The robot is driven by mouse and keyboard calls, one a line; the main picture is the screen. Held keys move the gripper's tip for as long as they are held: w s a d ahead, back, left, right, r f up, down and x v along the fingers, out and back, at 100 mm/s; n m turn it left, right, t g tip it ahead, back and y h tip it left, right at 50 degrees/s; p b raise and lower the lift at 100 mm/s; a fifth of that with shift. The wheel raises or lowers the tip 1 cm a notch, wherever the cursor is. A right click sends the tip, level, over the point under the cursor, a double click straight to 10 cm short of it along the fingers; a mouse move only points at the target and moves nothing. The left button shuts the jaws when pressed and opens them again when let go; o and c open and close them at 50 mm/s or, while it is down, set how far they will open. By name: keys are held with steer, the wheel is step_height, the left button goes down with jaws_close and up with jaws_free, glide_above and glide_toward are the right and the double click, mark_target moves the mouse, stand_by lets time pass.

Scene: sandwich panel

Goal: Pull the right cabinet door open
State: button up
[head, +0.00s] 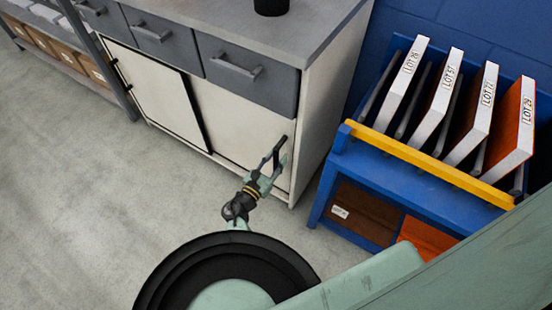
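The right cabinet door (232,132) is a cream panel below the grey drawers, in the head view. It looks closed, roughly in line with the cabinet front. Its dark bar handle (279,148) stands near the door's right edge. My gripper (273,171) is at the lower part of this handle, its fingers overlapping it in the picture. I cannot tell whether the fingers touch the handle or are shut on it. The left door (155,88) is cream, with a dark strip between it and the right door.
A blue rack (375,172) with a yellow rail (430,162) and several upright lot-labelled panels stands close right of the cabinet. Grey drawers (245,73) sit above the doors, and a black object (271,6) is on the countertop. The floor (105,190) in front and left is clear.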

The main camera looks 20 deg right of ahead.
jaws_close()
stand_by(0.5)
stand_by(0.4)
